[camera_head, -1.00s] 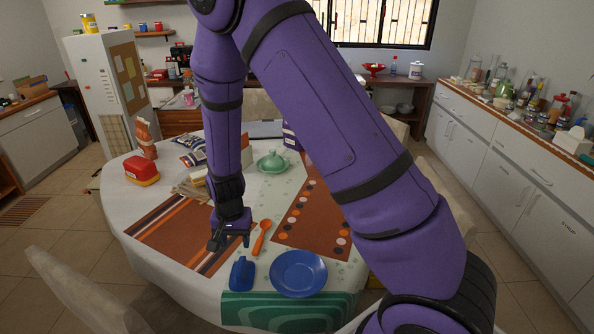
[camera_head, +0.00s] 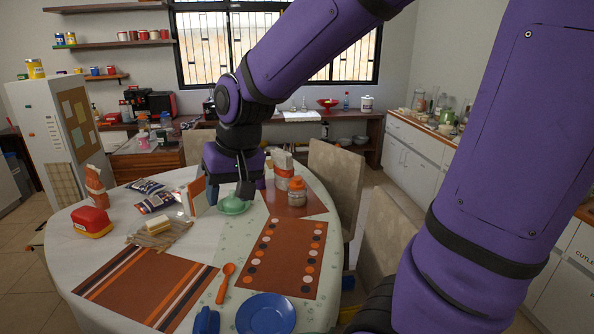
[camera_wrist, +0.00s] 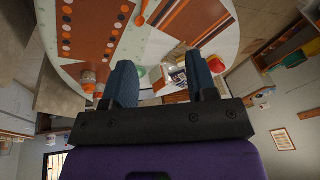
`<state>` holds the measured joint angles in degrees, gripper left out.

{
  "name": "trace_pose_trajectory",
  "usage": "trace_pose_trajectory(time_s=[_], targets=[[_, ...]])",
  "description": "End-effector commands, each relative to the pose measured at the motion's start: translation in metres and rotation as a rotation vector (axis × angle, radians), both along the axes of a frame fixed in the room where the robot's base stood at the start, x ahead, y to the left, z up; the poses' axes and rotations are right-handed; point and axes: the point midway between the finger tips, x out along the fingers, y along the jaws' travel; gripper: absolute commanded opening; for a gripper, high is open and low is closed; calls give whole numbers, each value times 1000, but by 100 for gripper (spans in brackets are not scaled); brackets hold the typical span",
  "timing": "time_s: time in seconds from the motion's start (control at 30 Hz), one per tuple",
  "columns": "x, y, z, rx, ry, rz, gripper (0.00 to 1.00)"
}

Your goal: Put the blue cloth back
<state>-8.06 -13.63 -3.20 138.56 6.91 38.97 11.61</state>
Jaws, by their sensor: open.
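A small blue object (camera_head: 206,321), possibly the blue cloth, lies at the table's near edge, left of a blue plate (camera_head: 266,315) in the head view. It is partly cut off by the frame's bottom, and I cannot tell whether it is cloth. My gripper (camera_head: 229,192) is over the far part of the table, by a green lidded dish (camera_head: 234,205), well away from the blue object. In the wrist view my gripper (camera_wrist: 162,82) is open, its two blue fingers wide apart with nothing held. The green dish (camera_wrist: 141,72) shows between them.
An orange spoon (camera_head: 225,283) lies between two brown placemats. Jars (camera_head: 297,191) stand right of my gripper. A red-and-yellow container (camera_head: 91,222), snack packets (camera_head: 155,202) and a butter block (camera_head: 158,224) are on the left. Chairs (camera_head: 335,175) border the table's right side.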

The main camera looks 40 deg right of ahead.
Motion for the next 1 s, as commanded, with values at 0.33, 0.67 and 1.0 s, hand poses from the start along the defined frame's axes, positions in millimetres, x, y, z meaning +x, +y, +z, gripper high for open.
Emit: trace_pose_trajectory(time_s=[0.33, 0.67, 1.0], targets=[[-87, -28, 59, -94, -136, 107, 52], [-138, -40, 75, -174, -195, 158, 52], [-141, -40, 75, -181, -196, 161, 52]])
